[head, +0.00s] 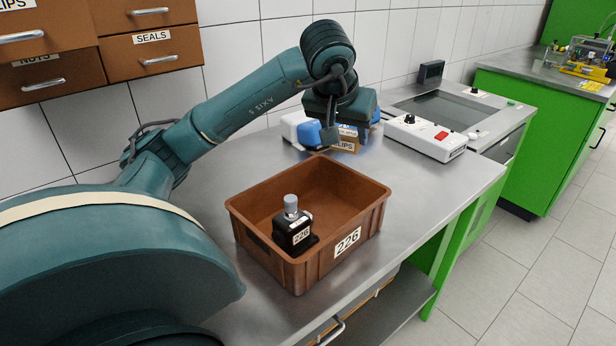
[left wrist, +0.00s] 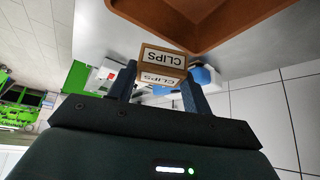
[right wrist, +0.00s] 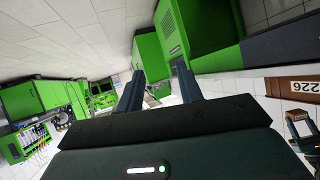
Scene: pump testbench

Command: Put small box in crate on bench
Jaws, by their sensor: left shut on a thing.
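The small box is brown with a white CLIPS label; in the left wrist view the small box (left wrist: 163,60) sits between the fingers of my left gripper (left wrist: 160,85), which is shut on it. In the head view the small box (head: 347,145) is partly hidden behind my left gripper (head: 330,137), just beyond the crate's far edge. Whether it touches the bench I cannot tell. The brown crate (head: 348,263), labelled 226, stands on the grey bench (head: 425,190). My right gripper (right wrist: 158,90) is open and empty, and outside the head view.
A white control box (head: 425,138) with a red switch lies right of the small box. Brown drawers (head: 150,45) hang at upper left.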

